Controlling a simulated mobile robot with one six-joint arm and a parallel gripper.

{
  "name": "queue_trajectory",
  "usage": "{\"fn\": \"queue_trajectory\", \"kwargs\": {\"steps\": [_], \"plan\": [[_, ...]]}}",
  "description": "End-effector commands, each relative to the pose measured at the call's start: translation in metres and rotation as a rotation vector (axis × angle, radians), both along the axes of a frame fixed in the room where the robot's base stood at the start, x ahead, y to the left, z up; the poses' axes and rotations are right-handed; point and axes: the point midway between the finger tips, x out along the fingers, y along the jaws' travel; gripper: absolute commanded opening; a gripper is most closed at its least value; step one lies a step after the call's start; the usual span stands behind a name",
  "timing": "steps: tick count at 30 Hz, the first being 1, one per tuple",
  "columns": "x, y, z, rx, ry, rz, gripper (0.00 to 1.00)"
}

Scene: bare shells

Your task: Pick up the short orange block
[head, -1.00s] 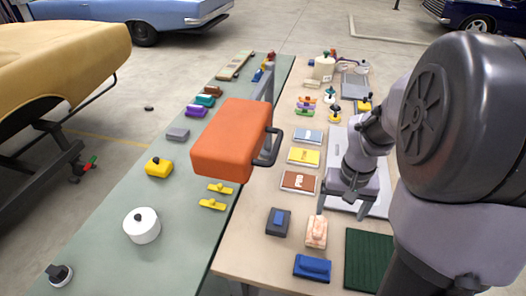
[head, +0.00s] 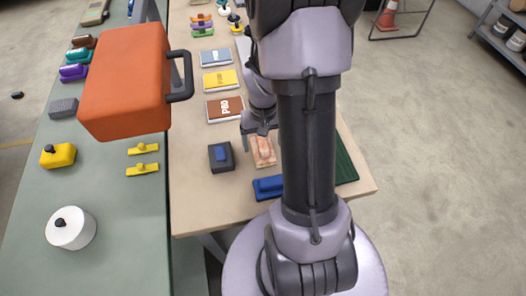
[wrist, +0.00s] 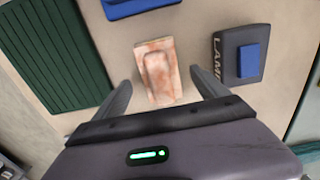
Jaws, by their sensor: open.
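A short, mottled orange-and-white block (head: 263,151) with a narrower raised top lies on the beige table. It also shows in the wrist view (wrist: 157,72), upper middle, between the fingers. My gripper (head: 259,130) is open and empty just beyond the block's far end in the head view. In the wrist view my gripper (wrist: 161,88) has one finger on each side of the block with gaps on both sides. I cannot tell the height of the fingertips over the table.
A dark grey block with a blue top (head: 221,155) lies left of the orange one, a blue block (head: 268,187) in front and a dark green ribbed mat (wrist: 57,50) beside. A big orange case (head: 125,80) stands over the green table. Books lie further back.

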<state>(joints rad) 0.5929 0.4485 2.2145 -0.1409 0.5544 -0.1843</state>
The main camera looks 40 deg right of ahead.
Motion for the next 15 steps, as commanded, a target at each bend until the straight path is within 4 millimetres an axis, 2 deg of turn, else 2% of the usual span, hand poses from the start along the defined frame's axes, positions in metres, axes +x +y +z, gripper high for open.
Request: {"fn": "queue_trajectory", "kwargs": {"steps": [1,3,9,15], "plan": [[-0.0007,0.0006,-0.0168,0.002,0.003,0.0,0.84],[-0.0005,0.0003,-0.0253,0.001,0.002,0.001,0.84],[-0.0001,0.0,-0.0228,0.0,0.0,0.001,0.82],[-0.0001,-0.0001,-0.0226,0.0,0.0,0.001,0.42]]}}
